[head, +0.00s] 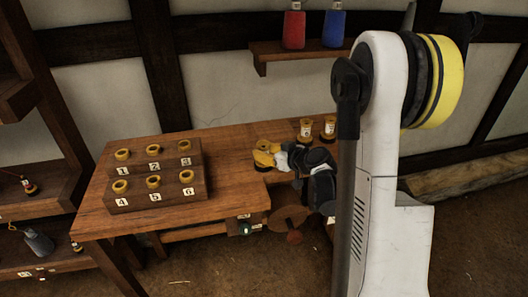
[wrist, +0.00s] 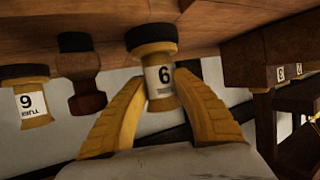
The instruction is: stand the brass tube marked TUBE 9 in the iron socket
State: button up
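My gripper (head: 262,158) is at the table's right part, its yellow fingers low over the wood. In the wrist view, which shows the scene upside down, the fingers (wrist: 160,85) close on both sides of a brass tube (wrist: 162,90) with a black foot. Its inverted label reads as TUBE 9 when turned upright. I cannot tell whether the foot touches the wood. Another labelled brass tube (wrist: 38,118) stands apart; its number is hard to tell as 6 or 9. A dark reddish piece (wrist: 88,100) stands between them. I cannot make out the iron socket for certain.
Two labelled tubes (head: 306,131) (head: 329,128) stand at the table's back right. A stepped wooden rack (head: 155,168), numbered 1 to 6, holds brass-rimmed pieces on the left. A wall shelf (head: 290,53) carries red and blue bottles. Bare wood (head: 232,165) lies between rack and gripper.

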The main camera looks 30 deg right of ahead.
jog(key=shift+o, duration=0.4)
jog(key=shift+v, duration=1)
jog(key=p+v, duration=0.2)
jog(key=v, duration=0.7)
